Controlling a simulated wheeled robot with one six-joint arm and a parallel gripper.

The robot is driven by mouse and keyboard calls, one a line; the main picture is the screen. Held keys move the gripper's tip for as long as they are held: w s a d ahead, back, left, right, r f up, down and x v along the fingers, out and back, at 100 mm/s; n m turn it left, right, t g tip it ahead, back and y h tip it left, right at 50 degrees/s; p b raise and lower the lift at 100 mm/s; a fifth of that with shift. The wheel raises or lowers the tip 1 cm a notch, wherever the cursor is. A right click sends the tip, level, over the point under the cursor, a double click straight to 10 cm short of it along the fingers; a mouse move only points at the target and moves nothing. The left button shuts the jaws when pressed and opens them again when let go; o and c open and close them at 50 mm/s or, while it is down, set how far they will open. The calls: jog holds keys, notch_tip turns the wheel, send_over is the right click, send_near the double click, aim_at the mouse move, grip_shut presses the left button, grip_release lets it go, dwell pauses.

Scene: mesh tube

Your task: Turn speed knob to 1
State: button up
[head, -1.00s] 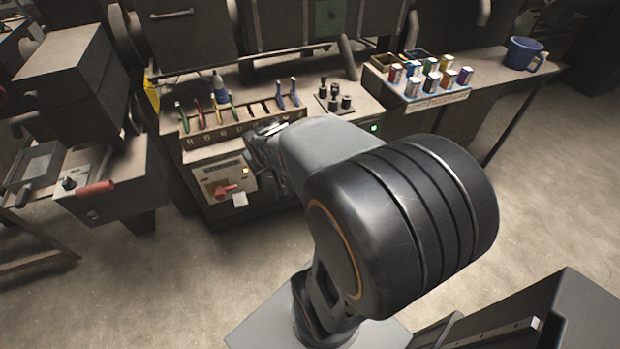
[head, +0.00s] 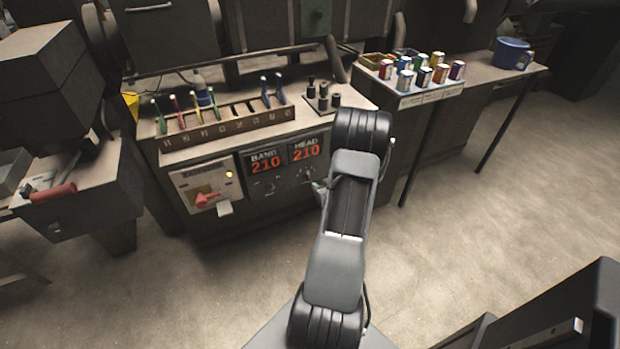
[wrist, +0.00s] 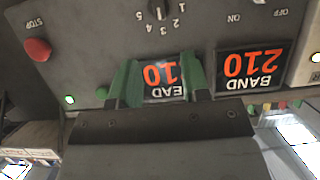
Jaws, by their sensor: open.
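In the wrist view, which shows the panel upside down, a dark dial knob (wrist: 159,10) with numbers 1 to 5 around it sits at the top edge, partly cut off. Its pointer setting is hard to read. My gripper (wrist: 160,66) has green fingers, open and apart, with nothing between them. They are below the knob in that picture and overlap the HEAD display (wrist: 165,80), partly hiding it. In the head view my arm reaches to the panel's right side, with the HEAD display (head: 306,149) just left of it; my gripper is mostly hidden there.
The BAND display (wrist: 250,68) reads 210 beside the HEAD one. A red stop button (wrist: 38,50) and a green light (wrist: 69,100) are at left in the wrist view. A red rotary switch (head: 207,199) is on the left panel. Cans (head: 423,75) stand on the right bench.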

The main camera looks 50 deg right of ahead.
aim_at(309, 175)
jog(key=x, duration=1.1)
jog(key=shift+b, duration=0.4)
grip_shut()
